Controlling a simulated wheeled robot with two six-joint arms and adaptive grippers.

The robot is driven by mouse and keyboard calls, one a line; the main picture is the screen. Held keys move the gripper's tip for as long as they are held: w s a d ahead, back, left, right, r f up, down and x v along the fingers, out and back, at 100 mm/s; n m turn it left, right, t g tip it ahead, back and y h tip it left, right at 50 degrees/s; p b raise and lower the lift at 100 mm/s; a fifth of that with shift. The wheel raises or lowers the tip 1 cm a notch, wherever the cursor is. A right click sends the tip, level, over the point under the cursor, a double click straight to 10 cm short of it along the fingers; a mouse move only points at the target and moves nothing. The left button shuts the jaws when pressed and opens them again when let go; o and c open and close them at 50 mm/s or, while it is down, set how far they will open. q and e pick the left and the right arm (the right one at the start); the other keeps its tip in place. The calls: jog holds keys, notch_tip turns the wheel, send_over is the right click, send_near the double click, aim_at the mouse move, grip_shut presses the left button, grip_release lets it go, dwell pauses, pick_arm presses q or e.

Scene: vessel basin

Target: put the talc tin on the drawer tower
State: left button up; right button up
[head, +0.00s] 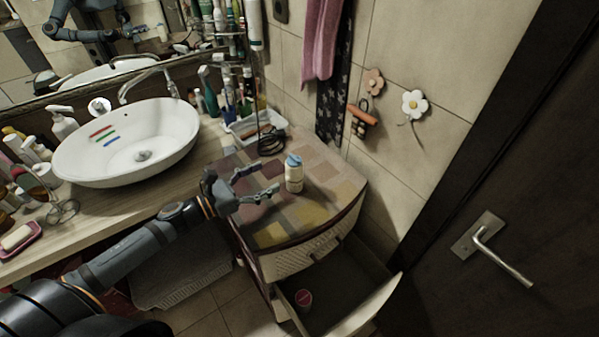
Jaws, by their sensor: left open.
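The talc tin, which I take to be the pale container with a blue cap (294,174), stands upright on the patchwork-covered top of the drawer tower (341,208). My left gripper (266,180) is just left of the tin, low over the tower top. Its fingers are spread and point toward the tin, with nothing between them. A small gap shows between the fingertips and the tin. My right gripper is not in view.
A drawer of the tower (350,283) stands open, with a small pink-red round item (303,298) inside. A coiled dark cable (271,140) lies at the tower's back edge. The basin (125,142) and bottles crowd the counter at left. A dark door (500,190) is at right.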

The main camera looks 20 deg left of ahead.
aim_at(293, 160)
pick_arm(q)
jog(key=b+x, duration=0.1)
jog(key=x, duration=0.1)
jog(key=shift+w+d+r+b, duration=0.15)
jog(key=shift+w+b, duration=0.1)
jog(key=shift+b, duration=0.05)
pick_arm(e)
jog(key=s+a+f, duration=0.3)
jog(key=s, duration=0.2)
pick_arm(q)
jog(key=shift+p+x, duration=0.55)
jog(key=shift+x, duration=0.5)
jog(key=shift+w, duration=0.1)
jog(key=shift+w+d, duration=0.1)
jog(key=p+x, duration=0.3)
jog(key=x, duration=0.1)
jog(key=shift+w+r, duration=0.15)
jog(key=shift+r, duration=0.1)
jog(key=shift+w+d+f, duration=0.25)
jog(key=shift+w+d, duration=0.05)
jog(key=shift+w, duration=0.1)
jog(key=shift+a, duration=0.1)
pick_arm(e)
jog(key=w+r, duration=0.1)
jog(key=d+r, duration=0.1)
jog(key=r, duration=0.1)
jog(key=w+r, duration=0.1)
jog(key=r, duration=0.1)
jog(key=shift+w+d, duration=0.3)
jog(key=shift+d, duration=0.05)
